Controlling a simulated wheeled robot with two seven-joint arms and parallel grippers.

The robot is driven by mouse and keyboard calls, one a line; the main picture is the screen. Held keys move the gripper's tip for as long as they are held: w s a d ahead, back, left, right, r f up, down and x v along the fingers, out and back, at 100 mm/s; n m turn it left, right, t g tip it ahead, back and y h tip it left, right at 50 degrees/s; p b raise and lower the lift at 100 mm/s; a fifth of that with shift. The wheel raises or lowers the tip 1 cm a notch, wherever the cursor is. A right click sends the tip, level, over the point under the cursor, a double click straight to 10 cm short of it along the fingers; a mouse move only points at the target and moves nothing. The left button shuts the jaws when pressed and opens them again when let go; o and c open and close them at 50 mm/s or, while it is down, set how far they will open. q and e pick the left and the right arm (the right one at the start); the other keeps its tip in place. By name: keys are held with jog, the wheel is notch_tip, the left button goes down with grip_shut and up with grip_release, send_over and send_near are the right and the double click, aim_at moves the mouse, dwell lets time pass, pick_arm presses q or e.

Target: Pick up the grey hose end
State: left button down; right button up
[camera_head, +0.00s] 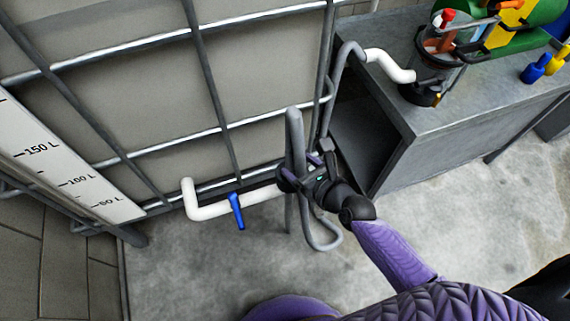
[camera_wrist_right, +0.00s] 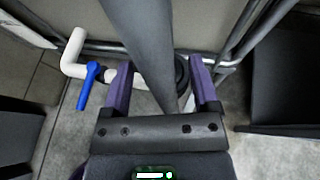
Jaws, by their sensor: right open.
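The grey hose (camera_head: 327,243) hangs from a white elbow pipe (camera_head: 390,66), dips in a loop near the floor and rises to a free upright end (camera_head: 294,130). My right gripper (camera_head: 305,178) is at the upright hose section, below its top. In the right wrist view the grey hose (camera_wrist_right: 145,45) runs between the two purple fingers of the open right gripper (camera_wrist_right: 163,88). Whether a finger touches it, I cannot tell. The gripper and wrist hide part of the hose in the head view. My left gripper is not in view.
A caged tank (camera_head: 265,70) stands behind the hose. Its white outlet pipe (camera_head: 208,211) with a blue valve handle (camera_head: 236,210) is left of the gripper. A grey bench (camera_head: 440,125) with a filter unit (camera_head: 440,60) stands at right. Concrete floor (camera_head: 430,215) is open in front.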

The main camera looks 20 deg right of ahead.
aim_at(294, 159)
jog(key=b+x, duration=0.3)
jog(key=x, duration=0.3)
jog(key=shift+d, duration=0.1)
jog(key=shift+w+r, duration=0.15)
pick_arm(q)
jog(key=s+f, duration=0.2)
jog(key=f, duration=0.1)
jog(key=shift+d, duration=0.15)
pick_arm(e)
jog(key=shift+r, duration=0.1)
jog(key=shift+c, duration=0.2)
jog(key=c, duration=0.7)
grip_shut()
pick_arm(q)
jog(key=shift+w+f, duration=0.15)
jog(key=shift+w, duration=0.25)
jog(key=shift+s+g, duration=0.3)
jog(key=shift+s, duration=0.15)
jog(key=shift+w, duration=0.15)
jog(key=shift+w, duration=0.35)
